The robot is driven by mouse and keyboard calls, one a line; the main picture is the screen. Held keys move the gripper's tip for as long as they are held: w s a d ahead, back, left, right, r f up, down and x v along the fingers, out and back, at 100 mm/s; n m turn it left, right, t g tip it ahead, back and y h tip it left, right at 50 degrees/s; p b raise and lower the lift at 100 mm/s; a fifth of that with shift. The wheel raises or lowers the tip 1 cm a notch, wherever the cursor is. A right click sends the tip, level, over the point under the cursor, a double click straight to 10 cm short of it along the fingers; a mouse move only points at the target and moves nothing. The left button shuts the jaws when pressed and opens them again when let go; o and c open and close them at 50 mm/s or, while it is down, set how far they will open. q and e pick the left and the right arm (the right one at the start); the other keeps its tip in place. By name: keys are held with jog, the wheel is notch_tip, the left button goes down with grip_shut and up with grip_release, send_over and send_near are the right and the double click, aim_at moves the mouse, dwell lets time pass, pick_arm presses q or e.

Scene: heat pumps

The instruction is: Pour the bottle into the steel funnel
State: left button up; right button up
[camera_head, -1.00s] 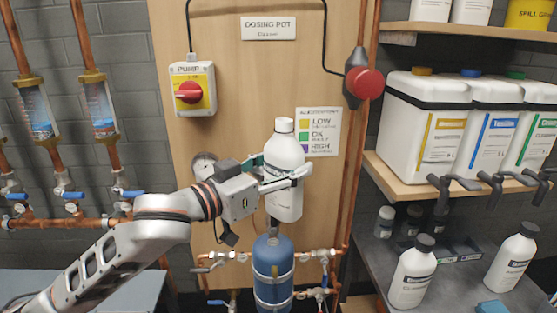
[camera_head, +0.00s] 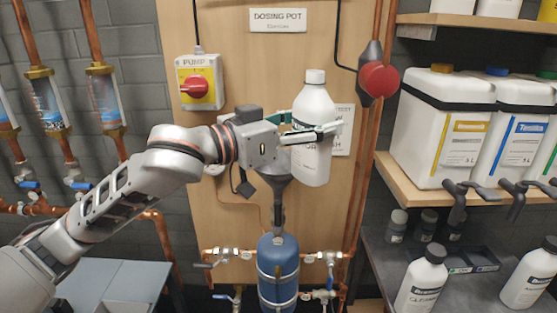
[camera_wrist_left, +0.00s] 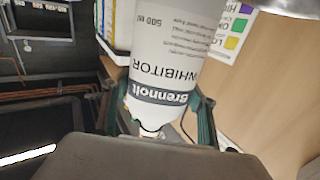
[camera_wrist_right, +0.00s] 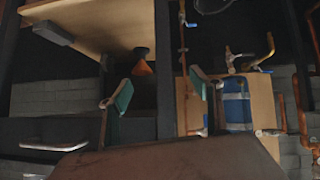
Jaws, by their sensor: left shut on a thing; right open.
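My left gripper (camera_head: 316,131) is shut around a white bottle (camera_head: 315,165), upright in the head view. The bottle has a white top. In the left wrist view, the bottle (camera_wrist_left: 160,62) fills the middle, its label reading "INHIBITOR" upside down. The grey steel funnel (camera_head: 276,178) stands above the blue dosing pot (camera_head: 278,268), partly hidden behind the left gripper. The bottle is to the right of the funnel in the picture; its depth relative to the funnel is unclear. My right gripper (camera_wrist_right: 160,95) is open and empty in the right wrist view.
Copper pipes and valves (camera_head: 225,252) flank the blue pot. White jerrycans (camera_head: 440,125) fill the right shelf. More bottles (camera_head: 421,285) stand on the bench below.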

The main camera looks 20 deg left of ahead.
aim_at(300, 169)
pick_arm(q)
notch_tip(300, 169, down, 8)
jog(key=shift+f+n, duration=0.25)
jog(key=shift+n, duration=0.75)
jog(key=shift+w+a+r+n, duration=0.15)
jog(key=shift+a+r+n, duration=0.05)
jog(key=shift+n, duration=0.8)
jog(key=shift+w+a+r+n, duration=0.1)
jog(key=shift+r+n, duration=0.5)
jog(key=shift+n, duration=0.4)
jog(key=shift+w+a+f+n, duration=0.15)
jog(key=shift+f+n, duration=0.15)
jog(key=shift+n, duration=0.4)
jog(key=shift+r+n, duration=0.3)
jog(key=shift+n, duration=0.4)
jog(key=shift+r, duration=0.1)
jog(key=shift+s+d+f+n, duration=0.35)
jog(key=shift+d+n, duration=0.05)
jog(key=shift+n, duration=0.6)
jog(key=shift+s+d+f+n, duration=0.15)
jog(key=shift+s+f+n, duration=0.05)
jog(key=shift+f+n, duration=0.65)
jog(key=shift+d+n, duration=0.15)
jog(key=shift+n, duration=0.7)
